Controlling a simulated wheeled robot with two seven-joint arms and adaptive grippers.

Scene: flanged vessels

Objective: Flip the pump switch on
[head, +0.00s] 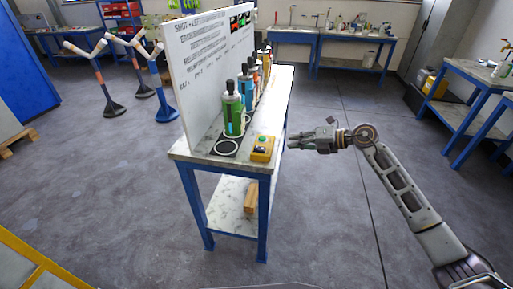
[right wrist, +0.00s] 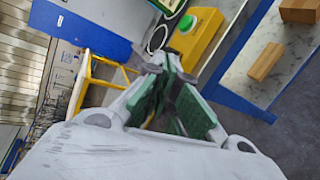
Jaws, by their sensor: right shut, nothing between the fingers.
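The pump switch looks to be the yellow box (head: 262,149) with a green button on top, at the near right corner of the bench top. It also shows in the right wrist view (right wrist: 196,37), just beyond the fingertips. My right gripper (head: 296,141) is shut and empty, to the right of the box with a small gap in the head view. In the right wrist view the closed fingertips (right wrist: 165,66) point toward the box; I cannot tell how far apart they are. My left gripper is not in view.
The blue-legged bench (head: 235,170) carries a row of bottles (head: 233,112) before a white board (head: 205,60). A wooden block (head: 251,197) lies on its lower shelf. Floor right of the bench is clear. Posts with splayed arms (head: 108,80) stand at the left.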

